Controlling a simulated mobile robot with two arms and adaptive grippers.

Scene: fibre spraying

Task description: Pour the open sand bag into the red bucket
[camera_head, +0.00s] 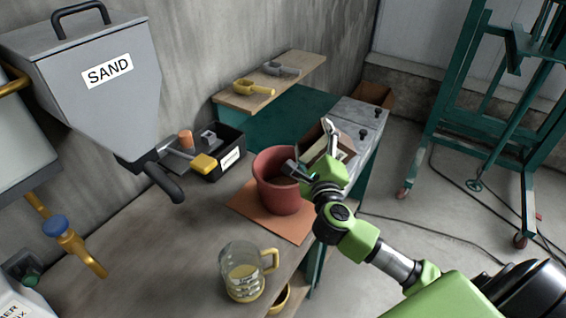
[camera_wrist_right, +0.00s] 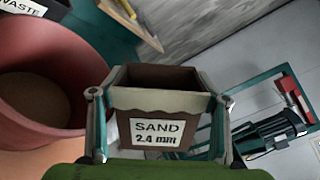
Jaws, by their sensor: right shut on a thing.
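The red bucket (camera_head: 265,190) stands on an orange-brown mat (camera_head: 297,228) on the bench. It fills the left of the right wrist view (camera_wrist_right: 88,62), with a brown surface inside. My right gripper (camera_wrist_right: 160,112) is shut on the open sand bag (camera_wrist_right: 188,102), a brown open-topped bag labelled "SAND 2.4 mm", with one finger at each side. In the head view the bag (camera_head: 343,146) is partly hidden by my gripper, just right of the bucket's rim. How full the bag is, I cannot tell. My left gripper is out of view.
A grey sand hopper (camera_head: 100,95) hangs at the left. A glass jug (camera_head: 240,270) stands at the bench's front. A shelf (camera_head: 290,72) holds scoops. A green frame (camera_head: 470,110) stands on the right.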

